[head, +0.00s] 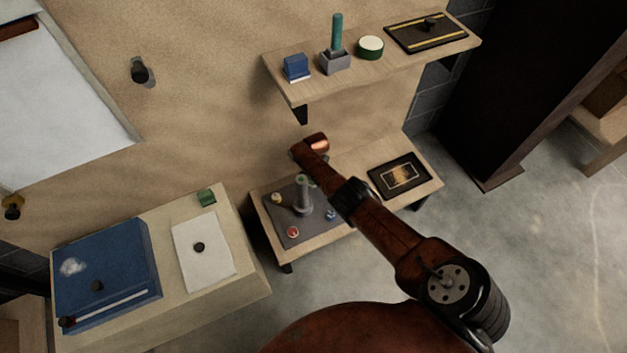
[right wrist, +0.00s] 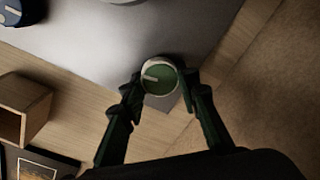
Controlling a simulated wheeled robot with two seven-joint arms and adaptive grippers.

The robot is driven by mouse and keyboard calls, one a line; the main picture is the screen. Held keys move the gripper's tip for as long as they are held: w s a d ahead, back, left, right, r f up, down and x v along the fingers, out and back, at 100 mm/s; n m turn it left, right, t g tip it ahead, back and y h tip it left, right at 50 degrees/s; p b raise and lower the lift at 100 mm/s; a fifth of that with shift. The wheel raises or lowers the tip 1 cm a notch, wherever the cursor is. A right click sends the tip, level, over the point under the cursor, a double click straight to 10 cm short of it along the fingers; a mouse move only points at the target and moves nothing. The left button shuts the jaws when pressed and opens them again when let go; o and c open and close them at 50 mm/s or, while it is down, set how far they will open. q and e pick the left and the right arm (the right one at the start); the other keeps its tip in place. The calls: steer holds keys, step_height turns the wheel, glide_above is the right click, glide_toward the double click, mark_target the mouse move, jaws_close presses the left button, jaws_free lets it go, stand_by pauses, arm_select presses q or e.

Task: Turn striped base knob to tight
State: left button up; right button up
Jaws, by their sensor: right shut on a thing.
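A round green knob (right wrist: 160,78) with a pale rim and a pale line on its face shows in the right wrist view, at a corner of the grey board (right wrist: 190,45). My right gripper (right wrist: 160,83) has its two fingers on either side of this knob and is shut on it. The grey board (head: 283,228) lies on a low bench there, with a grey post (head: 303,195), a red knob (head: 292,231), a blue knob (head: 331,214) and a cream knob (head: 276,198). My left gripper is out of view.
A small open wooden box (right wrist: 20,108) and a black framed tray (head: 398,177) are beside the board on the bench. A shelf (head: 400,65) with several items hangs above. A counter (head: 205,306) with a blue case (head: 110,265) stands at the left. The floor at right is clear.

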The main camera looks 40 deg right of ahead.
stand_by(0.4)
steer(key=o, duration=1.2)
steer(key=shift+c, duration=0.2)
steer(key=shift+w+a+r, duration=0.1)
steer(key=shift+a+r, duration=0.15)
steer(key=shift+r, duration=0.4)
step_height(320, 180, up, 11)
steer(key=shift+s+d, duration=0.35)
steer(key=shift+d, duration=0.1)
steer(key=shift+f, duration=0.15)
